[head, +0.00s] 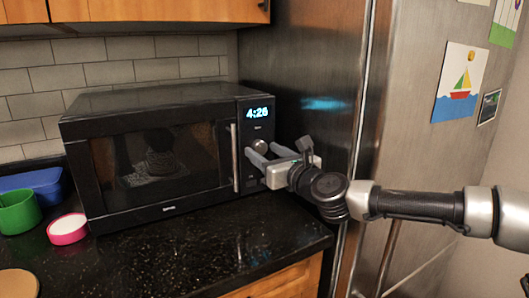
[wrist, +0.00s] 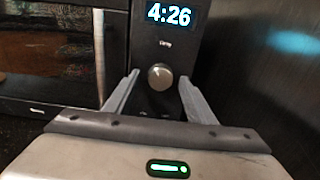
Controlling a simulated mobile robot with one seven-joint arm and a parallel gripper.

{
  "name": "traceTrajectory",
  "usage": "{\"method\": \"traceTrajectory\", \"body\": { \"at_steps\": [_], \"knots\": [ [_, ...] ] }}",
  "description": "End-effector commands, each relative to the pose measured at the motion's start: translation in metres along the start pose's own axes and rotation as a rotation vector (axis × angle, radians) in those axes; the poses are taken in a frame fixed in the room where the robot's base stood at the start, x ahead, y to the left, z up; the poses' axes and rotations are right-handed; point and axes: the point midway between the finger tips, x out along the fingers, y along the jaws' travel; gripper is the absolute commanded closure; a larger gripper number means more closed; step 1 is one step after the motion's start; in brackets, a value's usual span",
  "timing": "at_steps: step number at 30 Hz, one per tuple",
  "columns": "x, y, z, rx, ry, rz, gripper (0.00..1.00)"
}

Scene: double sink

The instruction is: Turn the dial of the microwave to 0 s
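The black microwave (head: 150,158) stands on the dark counter with its door closed. Its display (head: 257,112) reads 4:26, and it also shows in the wrist view (wrist: 169,14). The round silver dial (wrist: 160,76) is on the control panel below the display; in the head view the dial (head: 260,146) is partly beside my fingers. My gripper (head: 262,158) is in front of the panel with its fingers spread. In the wrist view my gripper (wrist: 157,92) has one finger on each side of the dial, with a gap to it on both sides.
The microwave's vertical door handle (head: 235,158) is just left of the panel. A steel fridge (head: 300,90) stands close on the right. A green cup (head: 18,212), a blue container (head: 45,185) and a pink bowl (head: 67,229) are at the left. The front counter (head: 210,255) is clear.

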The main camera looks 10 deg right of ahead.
Motion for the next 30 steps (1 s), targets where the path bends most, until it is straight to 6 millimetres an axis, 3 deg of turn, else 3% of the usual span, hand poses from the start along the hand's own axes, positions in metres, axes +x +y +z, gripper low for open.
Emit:
{"method": "traceTrajectory", "body": {
  "at_steps": [1,8,20,30],
  "knots": [
    [0.0001,0.0000,0.0000,0.000,0.000,0.000,0.53],
    [0.0002,0.0000,0.0000,0.000,0.000,0.000,0.91],
    [0.0003,0.0003,0.0013,-0.076,0.001,0.001,0.91],
    [0.0005,0.0000,0.0030,-0.344,0.000,0.002,0.91]
  ]
}}
